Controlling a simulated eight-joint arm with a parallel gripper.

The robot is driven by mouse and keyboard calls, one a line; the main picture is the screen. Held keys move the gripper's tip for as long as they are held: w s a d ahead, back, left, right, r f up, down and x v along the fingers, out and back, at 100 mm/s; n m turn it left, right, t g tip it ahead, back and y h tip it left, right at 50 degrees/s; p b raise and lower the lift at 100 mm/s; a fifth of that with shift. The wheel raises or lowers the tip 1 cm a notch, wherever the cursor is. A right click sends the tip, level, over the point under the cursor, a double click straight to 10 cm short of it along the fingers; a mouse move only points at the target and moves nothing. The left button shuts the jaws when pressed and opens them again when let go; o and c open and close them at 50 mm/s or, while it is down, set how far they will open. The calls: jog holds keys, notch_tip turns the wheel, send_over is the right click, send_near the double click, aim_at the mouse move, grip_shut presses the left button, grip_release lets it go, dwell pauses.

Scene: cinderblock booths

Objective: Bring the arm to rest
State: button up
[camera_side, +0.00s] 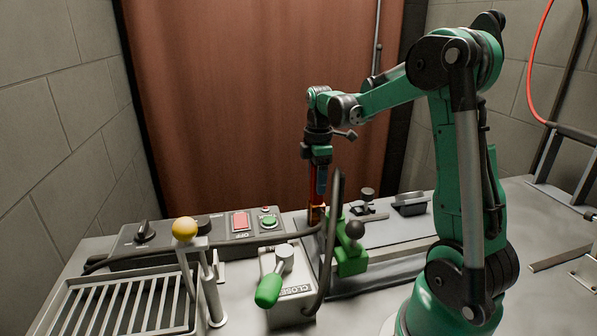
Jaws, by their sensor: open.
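My green and black arm reaches from its base at the lower right, up and over to the left. My gripper (317,208) points straight down over the back of the work plate, just behind a green clamp (350,258) with a black ball knob. Its jaws are open. A small orange glow shows around the fingertips, and a dark upright bar and cable partly cover the spot. I cannot tell whether the fingertips touch anything there.
A control box (143,252) with a red and a green button stands at the left. In front are a slatted tray (62,300), a yellow-knobbed lever (185,229) and a green-handled valve block (291,300). A brown curtain (250,90) hangs behind. A black cable crosses the bench.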

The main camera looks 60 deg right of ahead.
grip_shut()
jog(key=shift+r, duration=2.65)
